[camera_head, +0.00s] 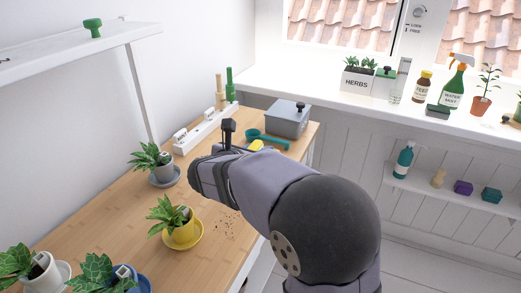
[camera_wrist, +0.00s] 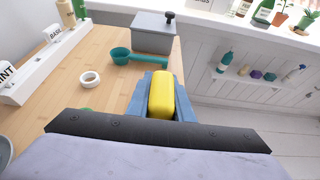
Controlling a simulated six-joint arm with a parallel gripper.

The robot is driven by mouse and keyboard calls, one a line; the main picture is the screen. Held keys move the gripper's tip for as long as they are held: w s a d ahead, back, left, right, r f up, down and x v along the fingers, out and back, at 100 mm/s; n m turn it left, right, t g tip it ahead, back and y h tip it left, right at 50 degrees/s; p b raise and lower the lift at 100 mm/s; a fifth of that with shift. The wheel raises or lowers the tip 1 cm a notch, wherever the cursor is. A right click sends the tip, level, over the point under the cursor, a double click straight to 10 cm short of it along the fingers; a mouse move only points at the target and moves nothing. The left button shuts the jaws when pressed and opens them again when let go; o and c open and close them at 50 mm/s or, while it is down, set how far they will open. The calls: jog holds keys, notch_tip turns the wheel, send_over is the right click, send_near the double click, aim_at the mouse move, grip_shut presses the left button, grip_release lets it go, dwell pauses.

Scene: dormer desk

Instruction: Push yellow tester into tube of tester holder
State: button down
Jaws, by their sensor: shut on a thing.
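The yellow tester (camera_wrist: 162,93) is a rounded yellow block between the two blue-grey fingers of my gripper (camera_wrist: 161,90) in the wrist view. My gripper is shut on it.
A teal scoop (camera_wrist: 130,56) and a grey lidded box (camera_wrist: 153,32) lie beyond my gripper. A white ring (camera_wrist: 90,79) lies left of it. A white labelled rack (camera_head: 206,129) and potted plants line the left side of the wooden desk (camera_head: 120,205).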

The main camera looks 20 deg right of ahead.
jog(key=shift+f+b, duration=1.4)
jog(key=shift+f, duration=0.45)
jog(key=c, duration=1.5)
grip_release()
jog(key=shift+a+r, duration=0.1)
jog(key=shift+p+v, duration=0.55)
jog(key=shift+v, duration=3.05)
jog(key=shift+r, duration=0.1)
